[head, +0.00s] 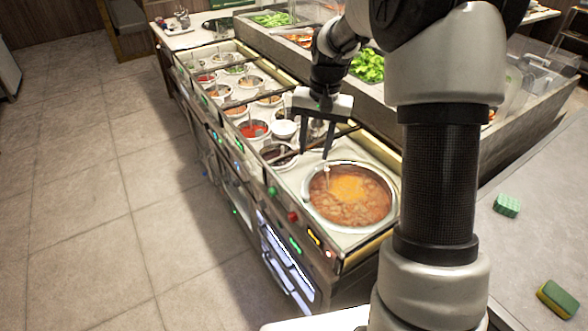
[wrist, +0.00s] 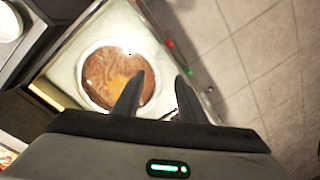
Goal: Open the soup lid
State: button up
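The round soup well (head: 350,195) sits at the near end of the counter, with orange-brown soup showing inside a pale rim. It also shows in the wrist view (wrist: 105,75), beyond my fingers. A small pale upright piece (head: 327,175) stands at its far left side; I cannot tell whether it is a lid's handle or a ladle. No opaque lid covers the soup, and I cannot tell whether a clear one does. My gripper (head: 315,155) is open and empty, pointing down above the counter just behind the well. Its two fingers are apart in the wrist view (wrist: 160,77).
Several sauce wells (head: 253,130) line the counter behind the soup. Knobs (head: 292,216) run along its front edge. A raised salad bar (head: 440,150) stands to the right. Two sponges (head: 507,205) (head: 557,298) lie on the grey worktop. The tiled floor at left is clear.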

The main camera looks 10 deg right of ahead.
aim_at(306, 195)
jog(key=f, duration=0.5)
jog(key=a+f, duration=0.1)
jog(key=f, duration=1.1)
jog(key=shift+w+a+f+p, duration=0.15)
jog(key=shift+w+a+p, duration=0.05)
jog(key=shift+w+p, duration=0.1)
grip_shut()
